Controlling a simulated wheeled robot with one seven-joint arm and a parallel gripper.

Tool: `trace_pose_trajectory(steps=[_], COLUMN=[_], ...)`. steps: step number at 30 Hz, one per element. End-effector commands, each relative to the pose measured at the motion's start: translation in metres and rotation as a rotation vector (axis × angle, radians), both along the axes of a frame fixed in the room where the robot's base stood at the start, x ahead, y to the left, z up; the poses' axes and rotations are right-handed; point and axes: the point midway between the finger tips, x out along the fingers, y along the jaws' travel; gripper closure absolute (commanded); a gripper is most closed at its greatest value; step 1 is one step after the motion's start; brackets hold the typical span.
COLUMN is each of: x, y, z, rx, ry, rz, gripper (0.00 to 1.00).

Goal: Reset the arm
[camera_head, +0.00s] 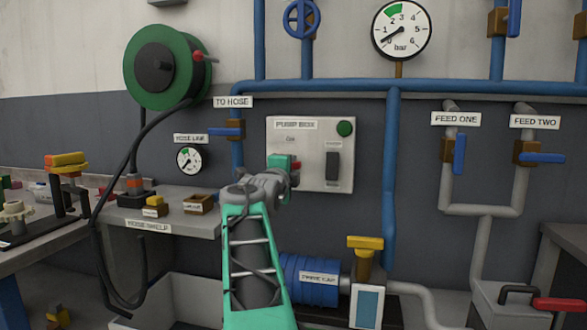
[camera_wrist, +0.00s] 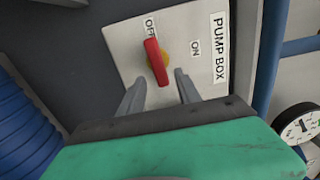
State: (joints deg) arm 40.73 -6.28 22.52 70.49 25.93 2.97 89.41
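My gripper (camera_wrist: 160,78) is open in the wrist view. Its two grey fingers stand apart, just short of a red switch handle (camera_wrist: 154,58) on a yellow hub. The handle sits on the white pump box (camera_wrist: 122,40), between the fingers' lines but not visibly gripped. Its upper end lies near the OFF label; the ON label is to its right. In the head view my arm (camera_head: 252,245) reaches up to the pump box (camera_head: 311,183), and the gripper covers most of the handle there.
The pump box has a green button (camera_head: 345,128) and a dark lever (camera_head: 332,166). Blue pipes (camera_head: 391,180) run beside and above it. A shelf (camera_head: 170,213) with small blocks and a hose reel (camera_head: 161,66) are at left. A blue pump motor (camera_head: 306,280) stands below.

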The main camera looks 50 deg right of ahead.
Motion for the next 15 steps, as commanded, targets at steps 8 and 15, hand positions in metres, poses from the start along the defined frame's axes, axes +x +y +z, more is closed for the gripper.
trace_pose_trajectory(steps=[8,15], x=[-0.013,-0.013], y=[0.031,0.031], z=[-0.002,-0.001], rx=[0.003,0.003], ry=[0.001,0.001], rz=[0.001,0.001], gripper=[0.6,0.6])
